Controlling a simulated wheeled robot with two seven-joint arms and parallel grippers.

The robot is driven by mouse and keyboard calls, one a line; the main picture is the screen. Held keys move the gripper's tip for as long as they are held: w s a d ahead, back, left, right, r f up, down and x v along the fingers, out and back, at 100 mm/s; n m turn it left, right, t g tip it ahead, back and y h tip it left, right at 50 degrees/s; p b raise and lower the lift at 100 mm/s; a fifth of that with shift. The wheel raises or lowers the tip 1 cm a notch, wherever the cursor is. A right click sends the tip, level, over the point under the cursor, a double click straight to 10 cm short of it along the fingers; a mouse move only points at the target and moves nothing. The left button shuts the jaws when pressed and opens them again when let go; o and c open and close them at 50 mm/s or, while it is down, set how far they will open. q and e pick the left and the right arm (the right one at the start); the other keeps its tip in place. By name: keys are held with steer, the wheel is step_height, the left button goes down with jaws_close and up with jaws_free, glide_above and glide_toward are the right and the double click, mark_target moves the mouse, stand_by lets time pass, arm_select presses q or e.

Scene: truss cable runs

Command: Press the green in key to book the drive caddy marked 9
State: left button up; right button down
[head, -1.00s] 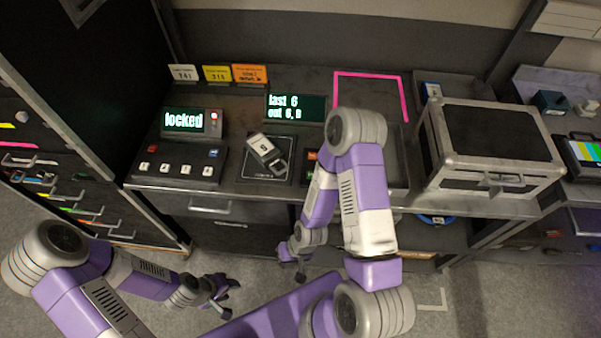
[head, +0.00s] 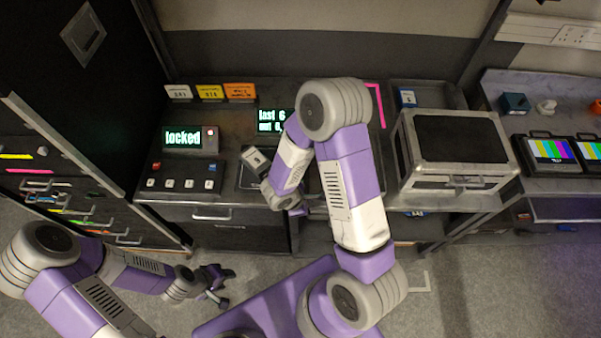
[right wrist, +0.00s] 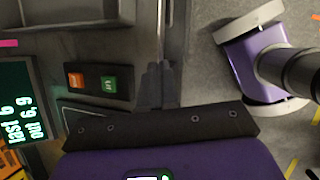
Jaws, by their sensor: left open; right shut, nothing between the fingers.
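The green key (right wrist: 109,85) sits beside an orange key (right wrist: 76,81) on a small black key box in the right wrist view. In the head view my right arm hides both keys. My right gripper (right wrist: 154,86) is shut and empty, to the right of the key box and apart from it; in the head view the gripper (head: 299,209) is at the bench's front edge. A pale caddy (head: 256,161) lies tilted on a dark pad, partly hidden by my arm; its number is unreadable now. My left gripper (head: 217,284) is open and empty above the floor.
A display (head: 272,121) reads "last 6" and "out 6, 9" in the wrist view. A control panel (head: 182,179) with a "locked" screen (head: 183,138) stands left. A pink outline (head: 377,103) marks the bench.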

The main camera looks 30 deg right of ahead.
arm_select(q)
step_height(320, 180, up, 3)
steer(key=shift+p, duration=0.95)
arm_select(e)
steer(key=w+d+r+n+t+h, duration=0.2)
steer(key=w+r+t, duration=0.2)
steer(key=w+r, duration=0.4)
steer(key=shift+w+d+r+t, duration=0.15)
steer(key=shift+w+r+t, duration=0.25)
steer(key=shift+r, duration=0.1)
arm_select(q)
steer(key=shift+f, duration=0.1)
arm_select(e)
steer(key=shift+f, duration=0.15)
step_height(320, 180, down, 8)
steer(key=b, duration=0.5)
steer(key=shift+b, duration=0.3)
arm_select(q)
step_height(320, 180, down, 7)
steer(key=b, duration=0.1)
steer(key=shift+r, duration=0.2)
arm_select(e)
steer(key=shift+f, duration=0.3)
steer(key=shift+s, duration=0.1)
arm_select(q)
steer(key=shift+f+b, duration=0.75)
steer(key=shift+b, duration=0.1)
arm_select(e)
steer(key=shift+f, duration=0.4)
